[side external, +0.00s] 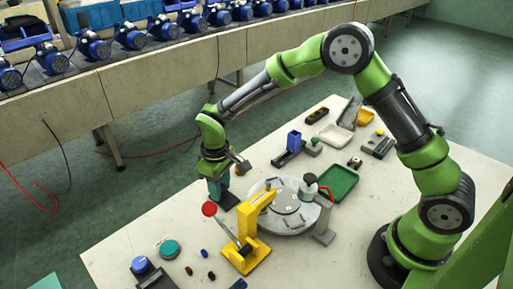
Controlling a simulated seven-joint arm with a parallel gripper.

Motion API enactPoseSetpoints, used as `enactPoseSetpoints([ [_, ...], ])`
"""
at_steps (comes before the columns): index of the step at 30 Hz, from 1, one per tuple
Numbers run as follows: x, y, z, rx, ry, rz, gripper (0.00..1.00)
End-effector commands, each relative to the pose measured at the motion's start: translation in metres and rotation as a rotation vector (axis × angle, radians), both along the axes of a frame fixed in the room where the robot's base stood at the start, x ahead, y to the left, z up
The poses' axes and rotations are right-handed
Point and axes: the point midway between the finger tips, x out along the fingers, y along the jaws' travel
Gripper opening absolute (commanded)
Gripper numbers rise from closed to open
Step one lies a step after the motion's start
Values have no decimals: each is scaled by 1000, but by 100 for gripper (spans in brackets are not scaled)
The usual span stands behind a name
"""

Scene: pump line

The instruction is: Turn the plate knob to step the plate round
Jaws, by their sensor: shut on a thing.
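The round grey plate (262,187) lies flat on the pale table, with small pale pieces on it. My gripper (214,178) points down just left of the plate, low over the table. A yellow press (252,213) with a red-balled lever (209,208) stands at the plate's front left.
A teal disc (169,249) and small parts lie at front left. A conveyor (150,60) with several blue pumps runs behind.

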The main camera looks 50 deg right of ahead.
Motion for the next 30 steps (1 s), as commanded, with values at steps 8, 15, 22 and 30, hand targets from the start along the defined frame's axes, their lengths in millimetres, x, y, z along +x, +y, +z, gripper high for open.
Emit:
enactPoseSetpoints([
  [8,-1,0,1,0,2,236,7],
  [15,-1,0,1,0,3,381,7],
  [22,-1,-1,1,-1,3,457,7],
  [30,-1,-1,1,-1,3,481,7],
])
